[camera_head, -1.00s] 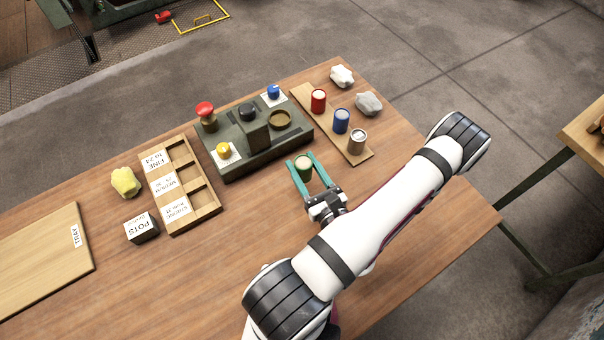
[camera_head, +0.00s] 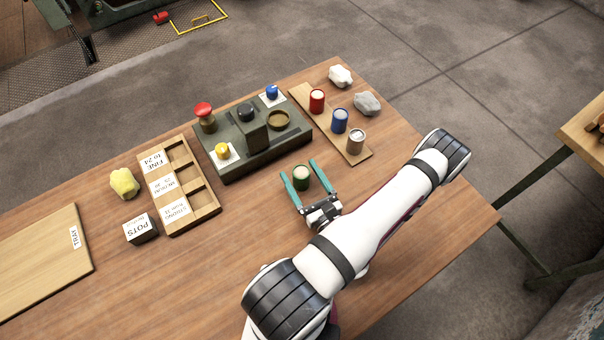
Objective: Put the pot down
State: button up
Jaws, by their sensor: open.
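The green pot (camera_head: 301,179) with a pale top stands upright on the wooden table, in front of the dark green machine. My gripper (camera_head: 298,169) is open, with one teal finger to the left of the pot and one to the right. A gap shows between the pot and each finger.
The dark machine (camera_head: 283,153) with knobs stands just behind. A wooden strip (camera_head: 357,156) with red, blue and grey-brown pots lies to the right. A labelled wooden rack (camera_head: 207,213), a POTS block (camera_head: 141,228) and a tray board (camera_head: 40,262) are left. Bare table lies between the rack and my gripper.

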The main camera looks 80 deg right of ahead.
aim_at(306, 181)
jog(key=shift+r, duration=0.15)
jog(key=v, duration=0.6)
jog(key=shift+s, duration=0.1)
jog(key=shift+o, duration=0.5)
jog(key=shift+s+a, duration=0.35)
jog(key=shift+a, duration=0.25)
